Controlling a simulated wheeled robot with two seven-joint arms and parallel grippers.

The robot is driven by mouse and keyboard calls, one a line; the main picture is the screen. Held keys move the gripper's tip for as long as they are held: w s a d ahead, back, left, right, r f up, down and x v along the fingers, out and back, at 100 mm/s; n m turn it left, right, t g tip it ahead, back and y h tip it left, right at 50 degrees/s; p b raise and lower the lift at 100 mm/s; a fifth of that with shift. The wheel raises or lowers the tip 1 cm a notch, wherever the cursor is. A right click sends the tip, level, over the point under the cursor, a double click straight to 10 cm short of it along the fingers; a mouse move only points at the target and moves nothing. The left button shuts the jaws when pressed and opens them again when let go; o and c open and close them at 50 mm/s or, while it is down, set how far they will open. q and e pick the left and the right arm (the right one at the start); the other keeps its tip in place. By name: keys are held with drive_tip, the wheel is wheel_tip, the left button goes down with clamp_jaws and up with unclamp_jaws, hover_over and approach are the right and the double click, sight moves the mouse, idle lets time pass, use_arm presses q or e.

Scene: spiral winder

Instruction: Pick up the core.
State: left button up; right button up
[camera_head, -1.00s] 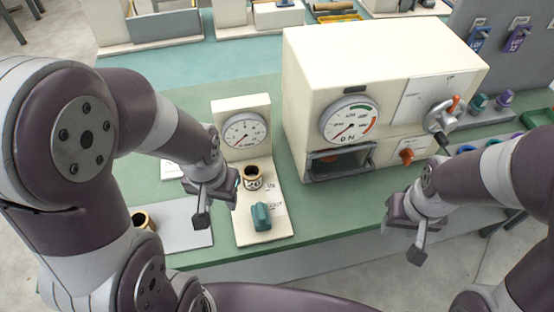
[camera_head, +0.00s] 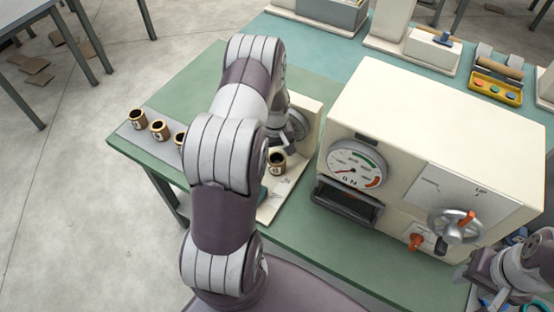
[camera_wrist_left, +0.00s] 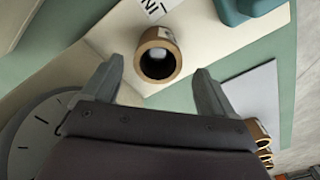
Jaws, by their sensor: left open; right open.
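A brown ring-shaped core (camera_head: 278,160) with a pale label stands upright on the cream gauge stand, just beside my left arm in the head view. In the left wrist view the core (camera_wrist_left: 158,55) shows its open top, and my left gripper (camera_wrist_left: 157,70) has one finger to each side of it. The gripper is open and nothing is held; I cannot tell how high it is over the core. In the head view my left arm partly hides this gripper. My right gripper (camera_head: 495,285) is open at the lower right, away from the core.
More cores (camera_head: 158,130) stand on a grey plate at the table's left end. The gauge dial (camera_wrist_left: 40,130) is close beside my left gripper. A teal block (camera_wrist_left: 245,8) sits on the stand's base. The large cream machine (camera_head: 420,130) stands to the right.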

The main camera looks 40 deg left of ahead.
sight(277, 163)
use_arm(q)
drive_tip(key=f, duration=0.1)
drive_tip(key=f+p, duration=0.1)
drive_tip(key=f, duration=0.1)
drive_tip(key=f+p, duration=0.1)
drive_tip(key=f, duration=0.1)
drive_tip(key=shift+d, duration=0.4)
drive_tip(key=shift+a+f, duration=0.1)
drive_tip(key=shift+f, duration=0.1)
drive_tip(key=shift+r, duration=0.1)
drive_tip(key=c, duration=1.1)
